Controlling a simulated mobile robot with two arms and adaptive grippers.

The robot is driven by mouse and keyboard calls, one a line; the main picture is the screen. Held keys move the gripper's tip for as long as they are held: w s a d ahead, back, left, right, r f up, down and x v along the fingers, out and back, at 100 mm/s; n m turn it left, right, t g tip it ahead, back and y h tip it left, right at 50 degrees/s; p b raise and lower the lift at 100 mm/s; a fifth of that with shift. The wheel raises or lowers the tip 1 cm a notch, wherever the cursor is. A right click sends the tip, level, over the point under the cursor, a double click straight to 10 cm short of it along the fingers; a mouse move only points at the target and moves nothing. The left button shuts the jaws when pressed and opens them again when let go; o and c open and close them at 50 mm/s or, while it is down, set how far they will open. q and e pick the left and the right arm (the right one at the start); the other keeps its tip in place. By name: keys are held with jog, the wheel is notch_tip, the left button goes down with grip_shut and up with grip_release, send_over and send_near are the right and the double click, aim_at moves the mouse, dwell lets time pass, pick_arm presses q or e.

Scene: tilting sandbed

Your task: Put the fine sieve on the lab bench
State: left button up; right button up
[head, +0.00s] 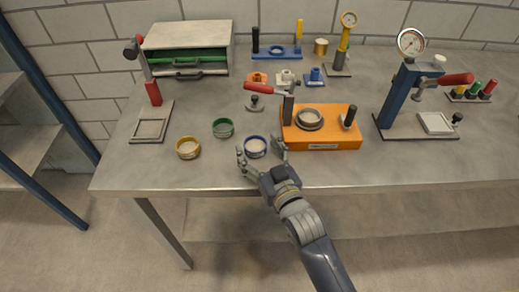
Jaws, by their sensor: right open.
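Three round ring-shaped sieves sit on the grey lab bench (340,172): a yellow one (188,154), a green one (223,134) and a blue one (255,154). No readable mark shows which is the fine one. My right gripper (261,149) is open at the blue sieve near the front edge, with one finger on its left and the other on its right. I cannot tell whether the fingers touch it. My left gripper is not in view.
An orange block fixture (320,141) with a red lever stands just right of the gripper. A blue press (396,98) with a gauge stands farther right. A framed stand (150,135) and a drawer cabinet (188,35) are at left. The bench's front right is clear.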

jog(key=shift+r, duration=0.2)
jog(key=shift+s+d+f, duration=0.1)
jog(key=shift+s, duration=0.2)
jog(key=b+v, duration=0.1)
jog(key=v, duration=1)
jog(key=shift+s, duration=0.15)
jog(key=shift+d, duration=0.1)
